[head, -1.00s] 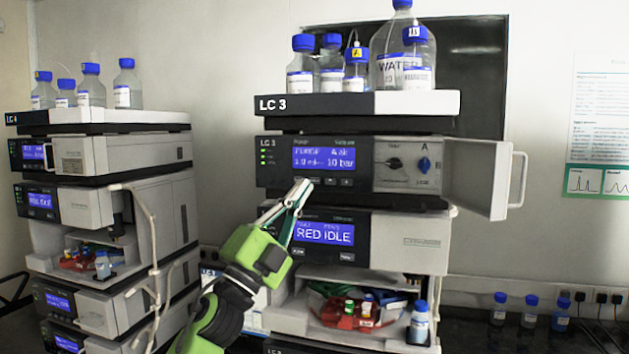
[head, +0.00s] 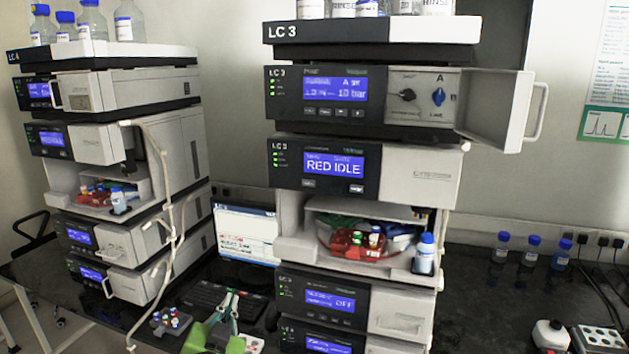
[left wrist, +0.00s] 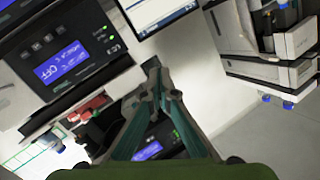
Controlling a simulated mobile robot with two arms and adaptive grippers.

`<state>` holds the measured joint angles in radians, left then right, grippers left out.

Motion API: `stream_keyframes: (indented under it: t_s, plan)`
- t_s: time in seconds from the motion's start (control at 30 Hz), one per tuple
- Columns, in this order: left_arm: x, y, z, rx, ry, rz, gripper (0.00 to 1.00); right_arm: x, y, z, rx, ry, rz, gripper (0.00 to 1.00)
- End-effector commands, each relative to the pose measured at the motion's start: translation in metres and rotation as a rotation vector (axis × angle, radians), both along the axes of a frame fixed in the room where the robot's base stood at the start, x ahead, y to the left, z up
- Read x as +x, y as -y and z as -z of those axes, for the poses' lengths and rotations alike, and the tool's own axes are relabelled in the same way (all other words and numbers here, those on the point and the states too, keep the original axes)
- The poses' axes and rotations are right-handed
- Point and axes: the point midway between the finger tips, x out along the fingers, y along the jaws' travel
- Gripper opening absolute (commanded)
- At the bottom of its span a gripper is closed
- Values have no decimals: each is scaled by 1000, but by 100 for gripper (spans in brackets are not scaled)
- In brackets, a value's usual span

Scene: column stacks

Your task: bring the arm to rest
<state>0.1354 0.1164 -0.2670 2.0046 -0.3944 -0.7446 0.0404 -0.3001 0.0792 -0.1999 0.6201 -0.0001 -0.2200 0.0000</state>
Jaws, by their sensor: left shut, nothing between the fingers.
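My left gripper (head: 231,298) is low in the head view, in front of the keyboard (head: 205,297) and left of the LC 3 stack (head: 365,80). Its green body is at the bottom edge. In the left wrist view the two fingers of this gripper (left wrist: 157,80) meet at the tips, shut with nothing between them. My right gripper is in neither view.
The LC 3 stack has an open door (head: 497,112) at its upper right. The LC 4 stack (head: 105,95) stands at left. A monitor (head: 245,232) and a small vial rack (head: 170,322) are near my left gripper. Bottles (head: 530,250) stand at right.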

Motion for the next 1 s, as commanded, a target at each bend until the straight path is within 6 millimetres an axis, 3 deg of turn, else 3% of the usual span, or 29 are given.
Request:
stream_keyframes:
  t_s: [0.03, 0.1, 0.2, 0.3, 0.5, 0.8, 0.83, 1.0]
  plan:
    - [-24, -8, 34, -33, -99, -22, 0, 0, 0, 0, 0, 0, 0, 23]
    - [-57, -16, 76, -76, -233, -47, 0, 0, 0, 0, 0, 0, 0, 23]
    - [-113, -25, 128, -128, -423, -80, 0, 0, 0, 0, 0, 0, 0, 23]
    - [-170, -29, 168, -171, -599, -104, 0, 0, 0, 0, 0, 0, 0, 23]
    - [-260, -30, 209, -219, -850, -128, 0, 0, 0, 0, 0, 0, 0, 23]
    - [-366, -27, 231, -256, -1124, -139, 0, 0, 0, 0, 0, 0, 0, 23]
    - [-372, -27, 234, -258, -1143, -139, 0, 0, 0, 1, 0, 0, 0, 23]
    - [-358, -25, 284, -254, -1151, -140, 0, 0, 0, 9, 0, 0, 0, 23]
